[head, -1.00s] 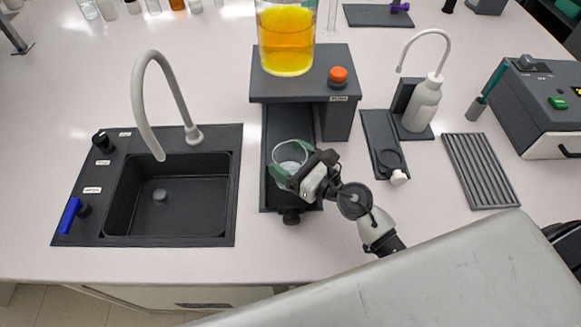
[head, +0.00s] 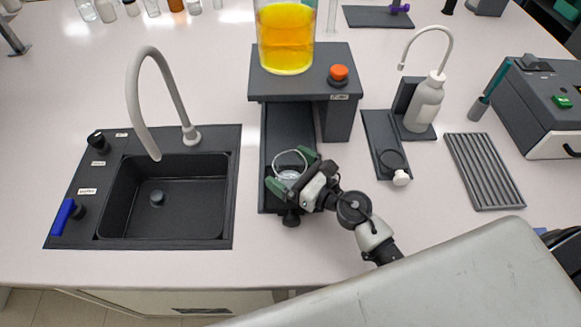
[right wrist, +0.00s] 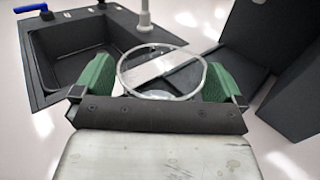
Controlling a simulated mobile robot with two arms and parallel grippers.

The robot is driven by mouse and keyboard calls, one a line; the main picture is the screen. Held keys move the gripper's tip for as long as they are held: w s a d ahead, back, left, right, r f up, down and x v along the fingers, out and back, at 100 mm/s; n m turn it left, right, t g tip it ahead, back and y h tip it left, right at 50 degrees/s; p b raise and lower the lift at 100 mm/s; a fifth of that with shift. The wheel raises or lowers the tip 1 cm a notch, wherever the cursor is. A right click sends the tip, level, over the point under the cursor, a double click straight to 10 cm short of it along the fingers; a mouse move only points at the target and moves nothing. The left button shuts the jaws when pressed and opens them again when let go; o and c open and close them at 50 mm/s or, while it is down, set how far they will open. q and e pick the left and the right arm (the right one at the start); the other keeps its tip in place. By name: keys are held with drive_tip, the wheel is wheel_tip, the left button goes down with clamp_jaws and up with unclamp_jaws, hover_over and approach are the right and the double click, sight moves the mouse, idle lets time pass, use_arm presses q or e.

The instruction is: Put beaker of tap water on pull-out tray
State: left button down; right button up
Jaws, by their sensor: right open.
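The clear glass beaker (head: 289,160) stands upright on the dark pull-out tray (head: 281,130), near its front end. In the right wrist view the beaker's round rim (right wrist: 162,48) shows between my green fingers. My right gripper (head: 292,170) is open, with one finger on each side of the beaker. I cannot tell whether either finger touches the glass. The right wrist view also shows my open right gripper (right wrist: 158,82). The water in the beaker is hard to make out. My left gripper is not in view.
A dark stand (head: 335,90) over the tray carries a large vessel of yellow-orange liquid (head: 286,38) and an orange button (head: 338,73). Left is a sink (head: 165,200) with a tall tap (head: 138,95). Right are a wash bottle (head: 424,105) and a ribbed rack (head: 483,170).

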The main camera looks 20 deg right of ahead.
drive_tip(key=shift+r, duration=0.2)
drive_tip(key=b+v, duration=0.2)
drive_tip(key=v, duration=0.3)
drive_tip(key=b+v, duration=0.2)
drive_tip(key=v, duration=0.4)
drive_tip(key=shift+f+b, duration=0.25)
drive_tip(key=shift+b, duration=0.05)
drive_tip(key=shift+s+d+r, duration=0.15)
drive_tip(key=shift+s+d, duration=0.2)
drive_tip(key=shift+s, duration=0.05)
